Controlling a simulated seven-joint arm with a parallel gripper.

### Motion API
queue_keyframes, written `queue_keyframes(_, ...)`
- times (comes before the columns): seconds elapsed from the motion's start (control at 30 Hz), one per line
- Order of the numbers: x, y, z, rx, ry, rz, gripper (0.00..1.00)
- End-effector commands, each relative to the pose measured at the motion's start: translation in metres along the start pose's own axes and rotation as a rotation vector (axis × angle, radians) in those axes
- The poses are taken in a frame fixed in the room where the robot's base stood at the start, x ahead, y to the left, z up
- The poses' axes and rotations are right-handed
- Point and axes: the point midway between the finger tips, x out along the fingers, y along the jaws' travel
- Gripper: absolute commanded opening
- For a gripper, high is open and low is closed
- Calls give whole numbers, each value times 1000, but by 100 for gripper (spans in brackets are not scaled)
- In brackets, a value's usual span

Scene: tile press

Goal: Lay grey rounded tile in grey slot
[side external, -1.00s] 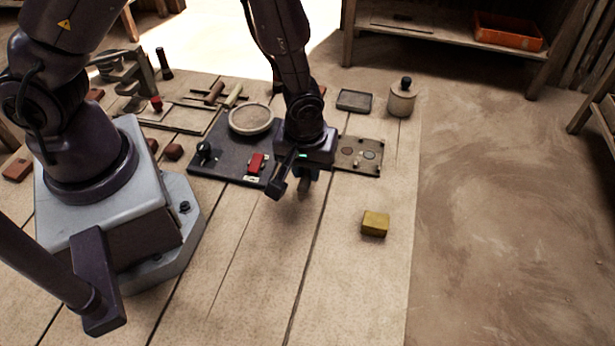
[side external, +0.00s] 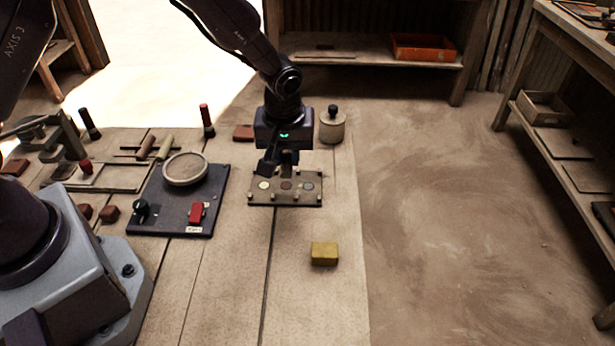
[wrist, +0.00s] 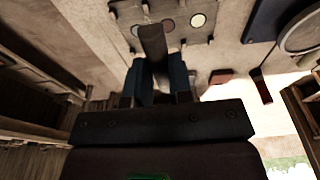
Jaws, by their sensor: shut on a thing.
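The slot plate (side external: 257,199) is a brown-grey board with studs and three round spots: pale yellow at left, reddish brown in the middle, grey (side external: 308,186) at right. My gripper (side external: 280,168) is over the plate's back edge, pointing down. In the wrist view, my gripper (wrist: 158,75) is shut on a dark grey, rounded-ended piece (wrist: 153,42), seemingly the grey tile. The piece reaches toward the plate (wrist: 190,45) and partly covers its spots; the grey spot is partly hidden. I cannot tell whether the piece touches the plate.
A yellow block (side external: 324,254) lies in front of the plate. A lidded pot (side external: 332,126) stands behind right. A dark board (side external: 166,224) with a round dish (side external: 185,169) and red switch (side external: 196,212) is at left. The bench between plate and block is clear.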

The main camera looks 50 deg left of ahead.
Motion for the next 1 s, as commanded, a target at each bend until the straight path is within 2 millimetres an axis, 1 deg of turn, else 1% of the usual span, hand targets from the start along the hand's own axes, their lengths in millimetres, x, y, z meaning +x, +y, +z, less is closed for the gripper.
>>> queue_keyframes(0.03,14,6,-4,0,-2,-5,0)
queue_keyframes(0.1,28,15,-8,0,-2,-4,0)
queue_keyframes(0.2,43,25,-13,0,-1,-2,0)
queue_keyframes(0.47,63,38,-20,0,0,-1,0)
queue_keyframes(0.63,87,38,-16,0,-1,-3,0)
queue_keyframes(0.73,93,38,-15,0,0,-1,0)
queue_keyframes(1.0,93,38,-15,0,0,0,0)
